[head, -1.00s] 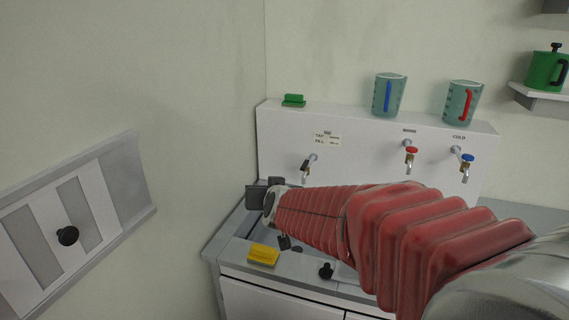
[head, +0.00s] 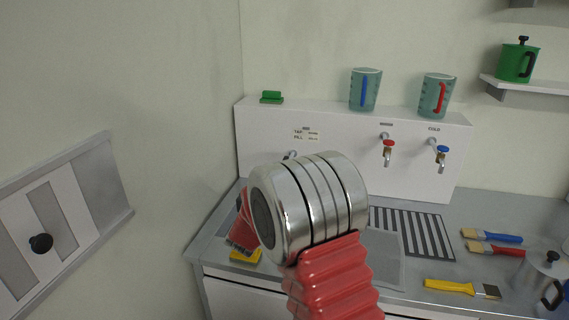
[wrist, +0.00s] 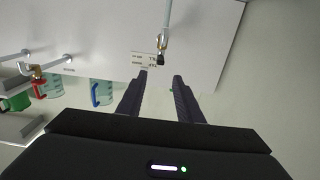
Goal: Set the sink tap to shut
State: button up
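The sink tap is the leftmost tap on the white back panel (head: 350,160). In the head view only a small part of the sink tap (head: 290,155) shows above my silver arm joint; the rest is hidden. In the wrist view the sink tap (wrist: 162,44) has a pale pipe, a brass body and a dark end. My gripper (wrist: 160,74) is open and empty. Its two dark fingers point towards the tap, whose dark end appears just beyond and between the fingertips. I cannot tell any contact. My gripper is hidden in the head view.
A red-handled tap (head: 387,150) and a blue-handled tap (head: 441,155) stand to the right. Two jugs (head: 365,90) (head: 437,96) and a green block (head: 271,97) sit on the panel's ledge. A yellow sponge (head: 245,256) and several brushes (head: 492,235) lie on the counter.

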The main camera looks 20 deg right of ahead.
dwell(0.3)
jog(key=x, duration=1.3)
jog(key=shift+w+d, duration=0.3)
jog(key=shift+c, duration=0.6)
grip_shut()
jog(key=shift+d, duration=0.2)
jog(key=shift+a, duration=0.1)
